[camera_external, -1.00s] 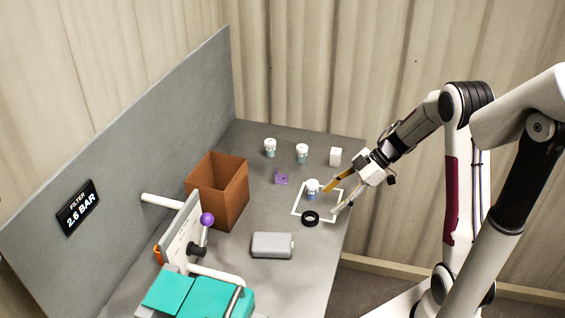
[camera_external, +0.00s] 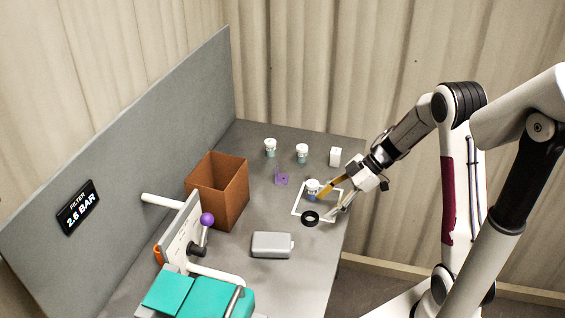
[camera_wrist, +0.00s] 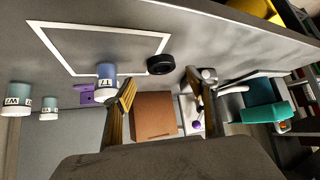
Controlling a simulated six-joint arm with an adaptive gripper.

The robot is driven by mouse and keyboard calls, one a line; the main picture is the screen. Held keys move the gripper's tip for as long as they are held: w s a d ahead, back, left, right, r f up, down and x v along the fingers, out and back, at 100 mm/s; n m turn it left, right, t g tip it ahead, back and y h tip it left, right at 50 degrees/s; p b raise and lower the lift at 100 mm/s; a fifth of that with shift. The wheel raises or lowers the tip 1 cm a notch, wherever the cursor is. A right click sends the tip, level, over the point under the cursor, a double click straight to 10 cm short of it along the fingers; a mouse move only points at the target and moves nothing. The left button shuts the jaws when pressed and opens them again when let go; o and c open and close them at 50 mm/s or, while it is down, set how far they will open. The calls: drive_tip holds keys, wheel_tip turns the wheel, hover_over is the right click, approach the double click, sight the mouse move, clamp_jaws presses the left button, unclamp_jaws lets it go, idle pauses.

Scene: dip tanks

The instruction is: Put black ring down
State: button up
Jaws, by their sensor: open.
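The black ring (camera_external: 310,218) lies flat on the grey table, at the near edge of a white square outline (camera_external: 297,201). In the wrist view the ring (camera_wrist: 160,64) sits on one side of that outline, beyond my fingertips. My gripper (camera_external: 325,203) is open and empty, its fingers apart and low over the table on the right side of the outline; in the wrist view the open fingers (camera_wrist: 160,92) show with nothing between them. The ring appears apart from the fingers.
A white-lidded blue jar (camera_external: 312,188) stands close by in the outline. A brown box (camera_external: 222,192) and a grey case (camera_external: 272,245) are to the left.

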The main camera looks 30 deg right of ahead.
sight(316, 212)
drive_tip(key=shift+x, duration=2.6)
drive_tip(key=shift+s, duration=0.1)
drive_tip(key=c, duration=1.5)
drive_tip(key=shift+r, duration=0.2)
drive_tip(key=shift+r, duration=4.85)
